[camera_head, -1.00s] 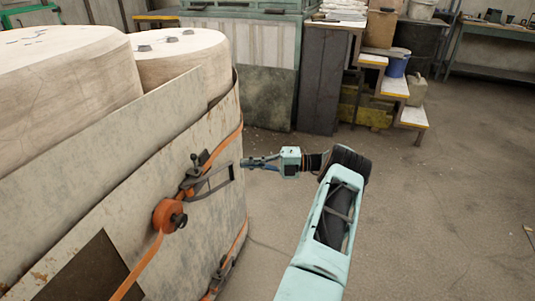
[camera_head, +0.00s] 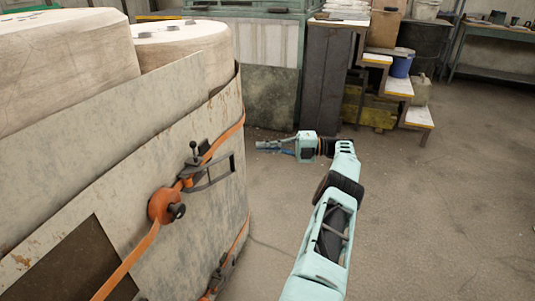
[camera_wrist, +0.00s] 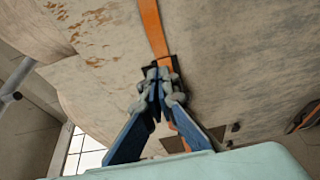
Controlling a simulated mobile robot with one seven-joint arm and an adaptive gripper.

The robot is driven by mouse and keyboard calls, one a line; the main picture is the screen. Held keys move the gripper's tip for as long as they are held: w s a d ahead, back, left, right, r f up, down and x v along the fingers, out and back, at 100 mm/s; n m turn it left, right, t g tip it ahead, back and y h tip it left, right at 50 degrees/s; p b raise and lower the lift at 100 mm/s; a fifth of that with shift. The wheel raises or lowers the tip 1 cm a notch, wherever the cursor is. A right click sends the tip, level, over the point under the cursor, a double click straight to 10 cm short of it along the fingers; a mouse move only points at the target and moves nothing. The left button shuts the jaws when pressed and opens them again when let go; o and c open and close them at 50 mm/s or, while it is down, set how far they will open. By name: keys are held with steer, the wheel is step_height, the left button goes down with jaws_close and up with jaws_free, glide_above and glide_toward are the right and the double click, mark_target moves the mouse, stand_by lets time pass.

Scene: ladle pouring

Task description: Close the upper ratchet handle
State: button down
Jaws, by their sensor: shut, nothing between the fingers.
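The upper ratchet (camera_head: 193,172) sits on an orange strap on the pale, scuffed wall of the large container. Its dark frame-like handle (camera_head: 222,173) extends to the right of the ratchet body; how far it stands off the wall is hard to tell. An orange strap spool (camera_head: 162,206) is just below left of it. My gripper (camera_head: 260,146) is shut and empty, right of the handle with a visible gap in the head view. In the wrist view my closed fingertips (camera_wrist: 159,82) overlap the strap (camera_wrist: 152,30) and hide most of the ratchet behind them.
A lower ratchet (camera_head: 222,272) is on a second strap near the floor. The container (camera_head: 120,180) with large pale rolls (camera_head: 182,52) fills the left side. Steps (camera_head: 398,88) and a cabinet (camera_head: 326,80) stand behind. The floor around my arm is clear.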

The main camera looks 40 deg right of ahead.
steer(key=shift+d+f+b, duration=0.3)
steer(key=shift+d+b, duration=0.25)
steer(key=shift+b, duration=1.85)
steer(key=shift+s+d+r+b, duration=0.1)
steer(key=shift+r+b, duration=0.15)
steer(key=shift+b, duration=0.5)
